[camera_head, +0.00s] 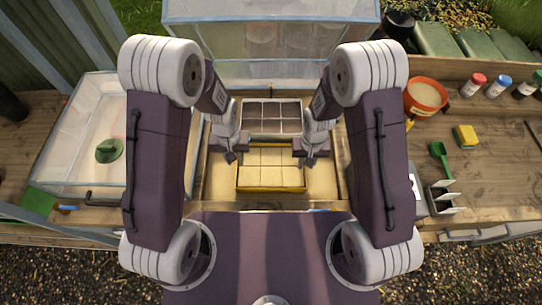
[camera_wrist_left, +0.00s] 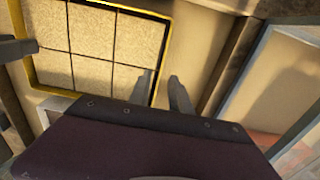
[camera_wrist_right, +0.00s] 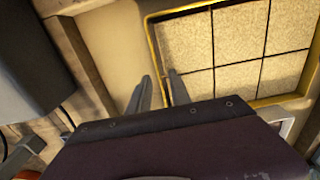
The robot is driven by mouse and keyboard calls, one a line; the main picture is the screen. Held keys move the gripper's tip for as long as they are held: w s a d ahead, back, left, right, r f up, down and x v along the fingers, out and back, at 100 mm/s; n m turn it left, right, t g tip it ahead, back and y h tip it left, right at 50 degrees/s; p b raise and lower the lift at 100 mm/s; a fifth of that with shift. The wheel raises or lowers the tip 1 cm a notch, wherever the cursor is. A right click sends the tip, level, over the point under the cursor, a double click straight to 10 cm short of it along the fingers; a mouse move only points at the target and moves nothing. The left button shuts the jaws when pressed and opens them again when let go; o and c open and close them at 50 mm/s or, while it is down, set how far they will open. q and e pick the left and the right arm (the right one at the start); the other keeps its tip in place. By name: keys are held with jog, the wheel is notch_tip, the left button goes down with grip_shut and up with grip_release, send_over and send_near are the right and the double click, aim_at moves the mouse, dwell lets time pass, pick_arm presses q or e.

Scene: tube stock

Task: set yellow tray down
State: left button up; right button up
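The yellow tray (camera_head: 271,189) is a rectangle with a thin yellow rim and pale, grainy square cells. It lies level over a tan surface in the middle of the bench. It also shows in the left wrist view (camera_wrist_left: 95,93) and the right wrist view (camera_wrist_right: 289,99). My left gripper (camera_head: 231,158) is at its left side, with its fingers (camera_wrist_left: 162,75) parted on either side of the rim. My right gripper (camera_head: 304,158) is at its right side, with fingers (camera_wrist_right: 160,75) likewise parted around the rim. I see a gap between each pair of fingers. Contact underneath is hidden.
A grey divided tray (camera_head: 269,117) lies just behind, before a clear-walled box (camera_head: 270,73). A clear bin (camera_head: 75,150) stands left. To the right are an orange pot (camera_head: 425,97), a yellow sponge (camera_head: 466,136), a green scoop (camera_head: 440,157) and small bottles (camera_head: 474,85).

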pick_arm(q)
notch_tip(320, 180, up, 9)
pick_arm(e)
notch_tip(320, 180, up, 12)
dwell(0.5)
pick_arm(q)
jog(key=shift+s+r, duration=0.1)
